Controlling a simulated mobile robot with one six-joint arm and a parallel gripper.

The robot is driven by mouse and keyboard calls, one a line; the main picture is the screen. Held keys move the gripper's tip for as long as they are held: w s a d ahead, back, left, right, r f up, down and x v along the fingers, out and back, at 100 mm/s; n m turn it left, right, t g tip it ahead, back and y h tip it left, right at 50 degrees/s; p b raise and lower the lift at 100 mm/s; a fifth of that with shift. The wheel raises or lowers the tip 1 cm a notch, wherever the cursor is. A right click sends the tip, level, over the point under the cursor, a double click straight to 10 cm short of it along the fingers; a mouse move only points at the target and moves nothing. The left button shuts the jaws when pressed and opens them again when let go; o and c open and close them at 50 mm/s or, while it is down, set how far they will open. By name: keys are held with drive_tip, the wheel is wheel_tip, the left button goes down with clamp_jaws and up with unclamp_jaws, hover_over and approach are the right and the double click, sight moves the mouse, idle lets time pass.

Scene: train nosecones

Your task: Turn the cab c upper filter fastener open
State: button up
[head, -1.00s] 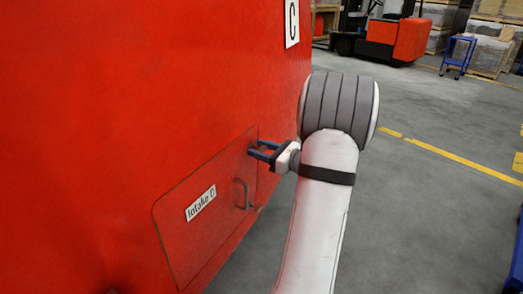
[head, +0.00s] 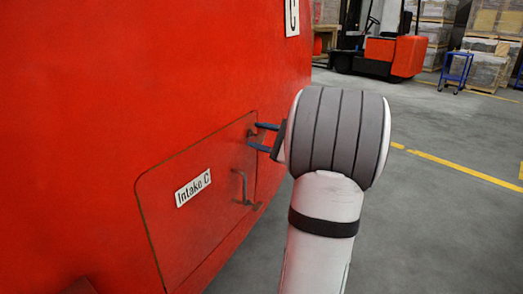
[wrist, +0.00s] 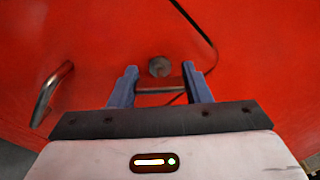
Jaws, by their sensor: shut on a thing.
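The red intake hatch (head: 165,235), labelled "Intake C" (head: 193,188), is flush in the red cab wall. Its upper fastener (wrist: 159,67) shows in the wrist view as a round grey head with a flat bar (wrist: 160,85) beside it. My gripper (head: 262,136) is at the hatch's upper right corner in the head view. In the wrist view its two blue fingers (wrist: 161,88) stand on either side of the bar, shut on it. The fastener is small in the head view, partly behind the fingers.
A metal handle (head: 243,187) sits on the hatch below my gripper, and it also shows in the wrist view (wrist: 52,94). A lower fastener (head: 254,206) is near it. A forklift (head: 390,50) and pallets stand far behind.

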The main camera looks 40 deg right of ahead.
drive_tip(key=n+b, duration=0.1)
drive_tip(key=b, duration=0.1)
drive_tip(key=n+b, duration=0.2)
drive_tip(key=b, duration=0.1)
drive_tip(key=n+b, duration=0.2)
drive_tip(key=shift+f+b, duration=0.3)
drive_tip(key=shift+f, duration=0.05)
drive_tip(key=n+b, duration=0.1)
drive_tip(key=b, duration=0.1)
drive_tip(key=n+b, duration=0.1)
drive_tip(key=n, duration=0.1)
drive_tip(key=shift+r+b, duration=0.25)
drive_tip(key=shift+b, duration=0.1)
drive_tip(key=shift+r+n, duration=0.1)
drive_tip(key=shift+n, duration=0.2)
drive_tip(key=o, duration=1)
drive_tip(key=p+v, duration=0.1)
drive_tip(key=v, duration=0.7)
drive_tip(key=shift+p, duration=0.3)
